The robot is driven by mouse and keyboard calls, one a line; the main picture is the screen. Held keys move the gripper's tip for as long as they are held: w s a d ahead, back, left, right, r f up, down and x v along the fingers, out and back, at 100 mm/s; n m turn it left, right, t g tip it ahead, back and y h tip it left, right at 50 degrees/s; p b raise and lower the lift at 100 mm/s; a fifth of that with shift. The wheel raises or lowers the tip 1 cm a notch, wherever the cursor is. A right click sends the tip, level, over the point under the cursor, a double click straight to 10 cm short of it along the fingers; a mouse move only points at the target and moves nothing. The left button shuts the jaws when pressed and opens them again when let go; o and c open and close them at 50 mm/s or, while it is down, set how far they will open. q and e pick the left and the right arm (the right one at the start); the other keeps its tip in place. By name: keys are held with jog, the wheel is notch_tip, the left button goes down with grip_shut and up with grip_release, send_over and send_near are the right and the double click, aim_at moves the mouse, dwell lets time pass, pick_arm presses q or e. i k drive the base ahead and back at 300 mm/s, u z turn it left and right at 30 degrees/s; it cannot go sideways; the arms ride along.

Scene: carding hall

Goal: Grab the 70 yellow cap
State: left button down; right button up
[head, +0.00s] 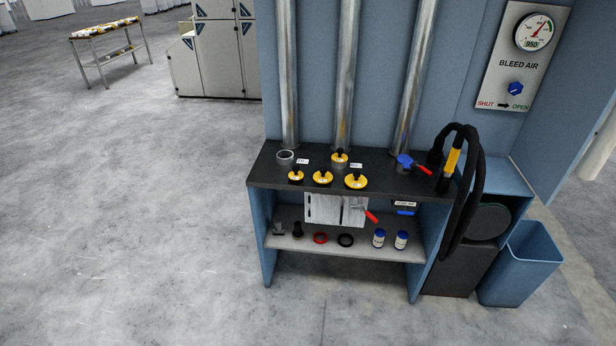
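A small yellow cap (296,177), a middle-sized yellow cap (322,178) and a larger yellow cap (356,182) stand in a row near the front edge. Another yellow cap (340,157) sits on a pipe stub behind them. I cannot read any size marking, so I cannot tell which is the 70 cap. Neither of my grippers is in view.
An open grey pipe stub (285,157) stands back left. The lower shelf (300,243) holds rings and blue-lidded jars. A blue bin (520,265) stands right. Floor in front is clear.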

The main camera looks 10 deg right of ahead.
aim_at(322, 177)
jog(key=u, duration=0.65)
jog(key=i, duration=1.1)
jog(key=u, duration=0.55)
jog(key=i, duration=1)
jog(key=z, duration=0.45)
jog(key=i, duration=0.7)
jog(key=z, duration=1.35)
jog(key=i, duration=0.6)
jog(key=z, duration=0.6)
